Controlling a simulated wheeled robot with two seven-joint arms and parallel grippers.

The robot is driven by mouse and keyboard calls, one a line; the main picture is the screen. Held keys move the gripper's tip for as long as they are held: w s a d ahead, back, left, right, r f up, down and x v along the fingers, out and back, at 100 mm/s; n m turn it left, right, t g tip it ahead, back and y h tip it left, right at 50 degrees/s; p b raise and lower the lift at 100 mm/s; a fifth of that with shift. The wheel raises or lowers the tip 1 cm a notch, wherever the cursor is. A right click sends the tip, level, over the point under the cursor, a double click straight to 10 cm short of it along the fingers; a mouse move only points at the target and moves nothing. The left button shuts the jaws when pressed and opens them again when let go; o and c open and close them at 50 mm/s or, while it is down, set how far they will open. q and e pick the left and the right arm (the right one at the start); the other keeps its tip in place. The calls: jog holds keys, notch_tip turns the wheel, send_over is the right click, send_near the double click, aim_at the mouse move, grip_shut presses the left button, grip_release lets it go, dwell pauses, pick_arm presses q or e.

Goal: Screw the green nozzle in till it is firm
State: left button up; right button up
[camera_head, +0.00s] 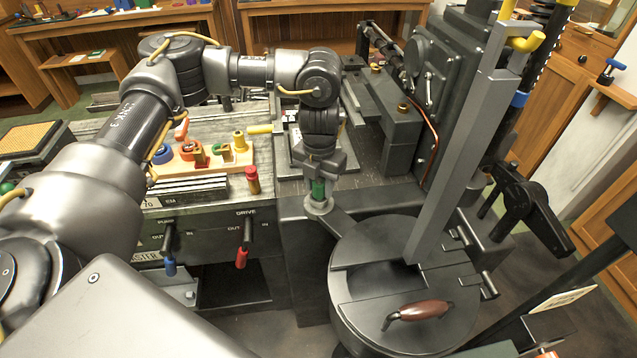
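The green nozzle (318,189) stands upright on a round grey seat (319,206) at the front of the dark machine. My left gripper (319,178) comes down on it from above, with its fingers on both sides of the nozzle's upper part. The fingers appear closed on it. The nozzle's top is hidden by the gripper, and its thread cannot be seen. My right gripper is not in view.
A red-topped brass piece (252,180) stands on the bench left of the gripper. A wooden board (212,158) with several coloured parts lies behind it. A large round pot (400,290) and a tall grey lever (465,160) are close on the right. Blue-handled (170,266) and red-handled (241,257) levers hang in front.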

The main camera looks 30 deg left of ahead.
aim_at(319, 182)
pick_arm(q)
jog(key=shift+o, duration=1.4)
jog(key=shift+r, duration=0.15)
notch_tip(319, 182, up, 11)
jog(key=b, duration=0.1)
jog(key=shift+f, duration=0.2)
